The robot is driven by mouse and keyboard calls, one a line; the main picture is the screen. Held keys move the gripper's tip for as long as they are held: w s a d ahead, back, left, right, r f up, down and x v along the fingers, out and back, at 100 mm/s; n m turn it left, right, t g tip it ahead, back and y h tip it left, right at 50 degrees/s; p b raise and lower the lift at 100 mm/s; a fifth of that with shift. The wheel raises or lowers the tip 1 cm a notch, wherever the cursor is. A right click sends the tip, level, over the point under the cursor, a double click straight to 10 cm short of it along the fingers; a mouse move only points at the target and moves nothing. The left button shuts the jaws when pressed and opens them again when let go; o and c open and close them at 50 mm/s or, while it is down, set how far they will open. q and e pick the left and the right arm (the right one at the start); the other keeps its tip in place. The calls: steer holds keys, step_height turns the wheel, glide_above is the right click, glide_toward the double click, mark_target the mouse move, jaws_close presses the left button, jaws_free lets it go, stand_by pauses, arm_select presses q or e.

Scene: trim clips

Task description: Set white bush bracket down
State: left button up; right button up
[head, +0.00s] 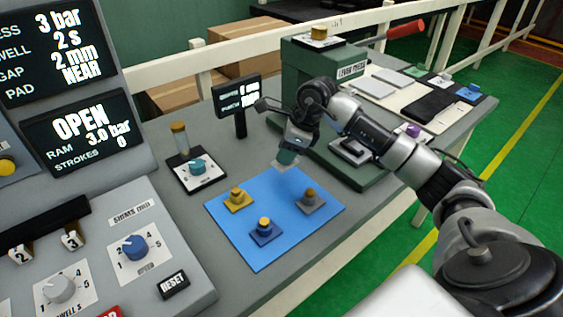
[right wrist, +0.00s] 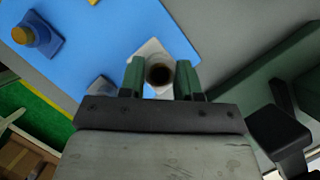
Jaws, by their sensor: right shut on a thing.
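My right gripper (head: 287,158) points down over the far edge of the blue mat (head: 228,215). It is shut on the white bush bracket (head: 280,167), of which only a pale sliver shows in the head view. In the right wrist view the bracket's round hollow bush sits between the green fingers (right wrist: 160,78), with its white plate (right wrist: 150,47) beyond. The bracket is at or just above the mat; I cannot tell if it touches. My left gripper is not in view.
A yellow bracket (head: 237,198), a blue bracket (head: 265,232) and a grey bracket (head: 311,201) stand on the mat. The mat's far middle is otherwise clear.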

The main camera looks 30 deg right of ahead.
mark_target(282, 166)
steer(key=shift+w+a+f, duration=0.2)
steer(key=shift+a+f, duration=0.15)
steer(key=shift+a, duration=0.15)
steer(key=shift+f+p, duration=0.4)
steer(key=shift+f, duration=1.6)
steer(key=o, duration=0.9)
steer(key=shift+f, duration=0.1)
steer(key=shift+o, duration=0.2)
steer(key=shift+r, duration=0.25)
steer(key=b+v, duration=0.1)
steer(key=v, duration=1.1)
steer(key=shift+f, duration=0.1)
